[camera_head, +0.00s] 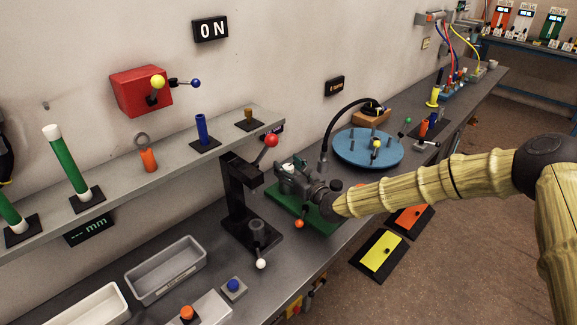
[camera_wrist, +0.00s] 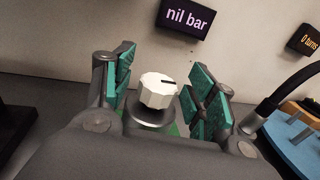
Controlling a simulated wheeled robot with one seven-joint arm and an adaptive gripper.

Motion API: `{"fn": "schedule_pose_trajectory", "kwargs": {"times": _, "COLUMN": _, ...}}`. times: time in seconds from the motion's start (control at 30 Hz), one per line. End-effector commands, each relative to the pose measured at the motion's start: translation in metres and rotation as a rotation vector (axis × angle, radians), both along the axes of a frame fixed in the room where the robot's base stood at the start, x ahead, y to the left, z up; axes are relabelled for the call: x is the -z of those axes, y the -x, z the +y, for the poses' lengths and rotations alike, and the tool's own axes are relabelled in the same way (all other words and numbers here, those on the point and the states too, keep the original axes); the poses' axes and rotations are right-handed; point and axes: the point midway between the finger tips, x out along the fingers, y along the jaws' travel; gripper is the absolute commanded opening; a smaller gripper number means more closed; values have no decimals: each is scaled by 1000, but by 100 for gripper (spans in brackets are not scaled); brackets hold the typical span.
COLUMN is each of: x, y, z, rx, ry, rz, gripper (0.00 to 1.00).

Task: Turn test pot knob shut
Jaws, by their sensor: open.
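The white faceted knob (camera_wrist: 158,90) with a dark mark on its top sits on a round dark grey base in the wrist view. My gripper (camera_wrist: 162,78) is open, with one teal-padded finger pair on the left of the knob and one on the right. Gaps show between the pads and the knob. In the head view my gripper (camera_head: 290,176) is over the green base plate (camera_head: 284,212), and its fingers hide most of what stands there. A black display (camera_wrist: 184,18) behind the knob reads "nil bar".
A black press stand (camera_head: 238,205) with a red-ball lever is left of my gripper. A blue round table (camera_head: 350,153) and a black hose (camera_head: 328,128) are close on the right. A grey shelf (camera_head: 175,160) runs along the wall.

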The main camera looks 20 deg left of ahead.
Motion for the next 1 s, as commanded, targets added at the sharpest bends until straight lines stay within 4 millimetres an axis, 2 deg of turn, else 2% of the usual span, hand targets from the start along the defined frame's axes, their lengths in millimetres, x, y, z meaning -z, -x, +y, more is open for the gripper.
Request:
{"fn": "schedule_pose_trajectory", "kwargs": {"times": 0.27, "x": 0, "y": -1, "z": 1, "rx": 0, "ry": 0, "rz": 0, "gripper": 56}}
{"fn": "schedule_pose_trajectory", "kwargs": {"times": 0.53, "x": 0, "y": -1, "z": 1, "rx": 0, "ry": 0, "rz": 0, "gripper": 10}}
{"fn": "schedule_pose_trajectory", "kwargs": {"times": 1.0, "x": -4, "y": 0, "z": 2, "rx": 70, "ry": -1, "rz": 1, "gripper": 10}}
